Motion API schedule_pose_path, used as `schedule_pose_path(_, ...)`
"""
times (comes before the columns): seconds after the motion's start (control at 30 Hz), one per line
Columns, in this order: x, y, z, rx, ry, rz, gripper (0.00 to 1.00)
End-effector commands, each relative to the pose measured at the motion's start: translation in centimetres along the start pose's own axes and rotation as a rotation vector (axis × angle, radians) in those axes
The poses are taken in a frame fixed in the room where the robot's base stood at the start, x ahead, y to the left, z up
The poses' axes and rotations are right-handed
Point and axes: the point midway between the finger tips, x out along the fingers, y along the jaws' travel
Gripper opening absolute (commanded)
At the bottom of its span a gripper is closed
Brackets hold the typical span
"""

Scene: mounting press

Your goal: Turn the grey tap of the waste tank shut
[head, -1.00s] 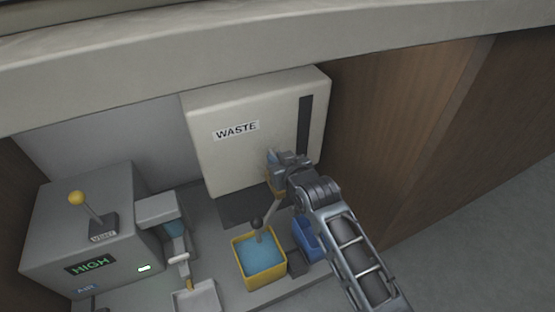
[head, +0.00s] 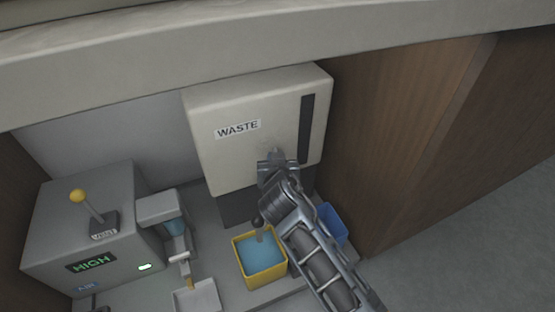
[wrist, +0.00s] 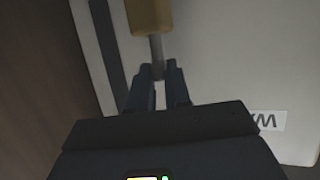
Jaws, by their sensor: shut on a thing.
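The waste tank (head: 215,155) is a pale box labelled WASTE, with a dark vertical strip on its right. My gripper (head: 274,156) is at the lower right of its front face. The wrist view shows my gripper (wrist: 158,77) with its fingers closed around the end of a short grey bar, the tap's handle (wrist: 156,52). The bar runs to a brass-coloured block (wrist: 150,15). In the head view my gripper and arm hide most of the tap. A dark ball (head: 257,222) shows just left of my arm, above the yellow tub; what it belongs to is unclear.
A yellow tub (head: 263,286) of blue liquid stands below the tank, with a blue container (head: 333,222) right of my arm. A grey machine (head: 60,220) with a yellow-knobbed lever and a HIGH display stands left. A wooden wall (head: 390,130) rises at right.

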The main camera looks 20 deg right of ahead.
Motion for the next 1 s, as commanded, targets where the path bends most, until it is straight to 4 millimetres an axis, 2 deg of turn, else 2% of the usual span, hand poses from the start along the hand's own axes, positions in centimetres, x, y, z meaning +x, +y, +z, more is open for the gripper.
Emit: schedule_pose_path(1.0, 0.8, -1.8, -0.5, 0.340, 0.000, 0.824, 0.00)
